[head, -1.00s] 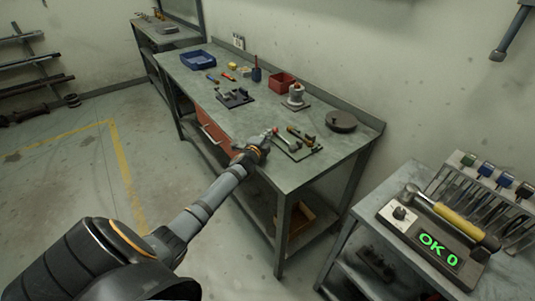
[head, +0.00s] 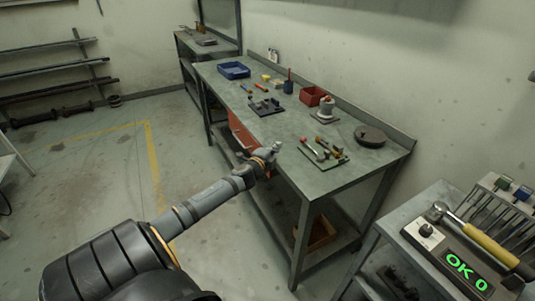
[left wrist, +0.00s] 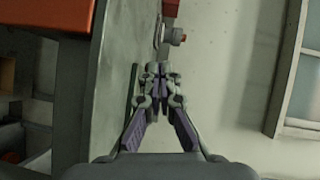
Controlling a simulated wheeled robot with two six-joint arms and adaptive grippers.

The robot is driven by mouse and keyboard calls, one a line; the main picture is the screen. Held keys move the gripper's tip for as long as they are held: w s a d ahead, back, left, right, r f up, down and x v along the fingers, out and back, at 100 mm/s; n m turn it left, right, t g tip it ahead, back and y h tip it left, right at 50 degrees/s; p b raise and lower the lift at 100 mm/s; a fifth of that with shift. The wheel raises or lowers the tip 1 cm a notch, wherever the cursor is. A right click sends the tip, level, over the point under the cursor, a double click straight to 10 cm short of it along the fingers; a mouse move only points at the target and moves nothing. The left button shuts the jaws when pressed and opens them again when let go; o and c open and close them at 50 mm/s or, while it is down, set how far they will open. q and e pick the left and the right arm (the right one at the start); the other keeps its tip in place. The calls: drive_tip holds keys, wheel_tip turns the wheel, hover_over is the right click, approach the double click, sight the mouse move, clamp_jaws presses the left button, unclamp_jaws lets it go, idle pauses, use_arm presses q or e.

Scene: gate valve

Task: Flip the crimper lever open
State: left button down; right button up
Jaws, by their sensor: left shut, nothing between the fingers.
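A small dark-green board (head: 335,160) lies near the front edge of the workbench, with a red-knobbed lever (head: 304,141) and yellowish and dark parts on it. It looks like the crimper, but it is too small to tell how far the lever is raised. My left gripper (head: 277,147) is shut and empty, just left of the board at the bench's front edge, apart from the lever. In the left wrist view its fingertips (left wrist: 158,70) are together, with nothing between them. My right gripper is not in view.
The workbench (head: 355,175) also holds a dark fixture plate (head: 265,106), a blue tray (head: 234,71), a red bin (head: 312,96), a grey red-topped cylinder (head: 326,110) and a dark round disc (head: 370,136).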

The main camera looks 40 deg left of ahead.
use_arm(q)
drive_tip(key=shift+s+a+b, duration=0.3)
drive_tip(key=shift+s+a, duration=0.7)
drive_tip(key=shift+s, duration=0.25)
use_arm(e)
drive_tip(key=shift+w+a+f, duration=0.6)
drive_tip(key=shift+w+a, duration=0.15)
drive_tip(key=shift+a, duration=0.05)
use_arm(q)
drive_tip(key=shift+r, duration=0.1)
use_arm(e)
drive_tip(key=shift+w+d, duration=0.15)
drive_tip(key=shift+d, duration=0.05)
